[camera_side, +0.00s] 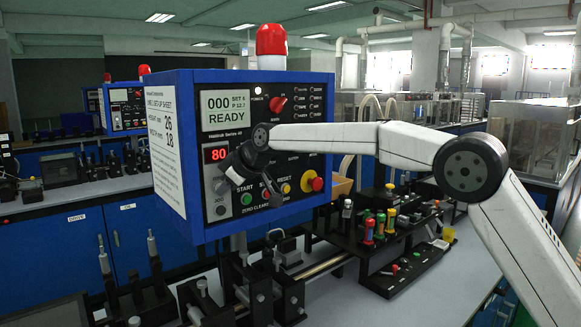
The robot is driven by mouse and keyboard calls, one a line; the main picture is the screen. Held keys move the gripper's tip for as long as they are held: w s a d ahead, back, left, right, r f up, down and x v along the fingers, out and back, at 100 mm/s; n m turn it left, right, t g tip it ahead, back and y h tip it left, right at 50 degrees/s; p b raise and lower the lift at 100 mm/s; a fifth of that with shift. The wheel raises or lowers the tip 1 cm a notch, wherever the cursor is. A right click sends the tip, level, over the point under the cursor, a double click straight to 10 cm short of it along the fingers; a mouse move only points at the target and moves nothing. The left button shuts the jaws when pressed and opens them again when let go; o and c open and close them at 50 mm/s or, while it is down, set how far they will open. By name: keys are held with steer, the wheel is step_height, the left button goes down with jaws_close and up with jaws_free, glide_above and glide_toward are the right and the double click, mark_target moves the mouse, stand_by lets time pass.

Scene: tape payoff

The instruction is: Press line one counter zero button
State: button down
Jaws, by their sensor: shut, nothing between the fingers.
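The blue control box (165,85) with a black front panel stands left of centre. Its display (228,109) reads 000 and READY, and a red readout (216,154) shows 80. A row of buttons lies low on the panel: a green one (246,198) marked START, a yellow one (286,188) below RESET, and a red one partly hidden. Lettering reading ZERO and CLEAR runs under them. My gripper (262,188) is shut and empty in front of the panel, close to these buttons. It hides part of the row. I cannot tell whether it touches a button.
A red knob (277,104) and a red-and-yellow stop button (317,184) sit on the panel. A red beacon (271,42) tops the box. Black fixtures and a rack of coloured-handled tools (380,222) stand on the bench below. Pale bench surface (450,265) is bare at right.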

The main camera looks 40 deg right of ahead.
steer(key=shift+s, duration=0.45)
stand_by(0.5)
steer(key=shift+s, duration=3)
steer(key=s+d+f+m+g+h, duration=0.1)
steer(key=s+d+f+m+g, duration=0.2)
steer(key=s+f, duration=0.9)
steer(key=s+d+f+m+g+h, duration=0.2)
steer(key=s+d+f, duration=0.7)
steer(key=s, duration=1)
step_height(320, 180, down, 3)
steer(key=m+g, duration=0.1)
steer(key=m, duration=0.1)
steer(key=shift+s+d+f+m, duration=0.2)
steer(key=shift+m, duration=0.1)
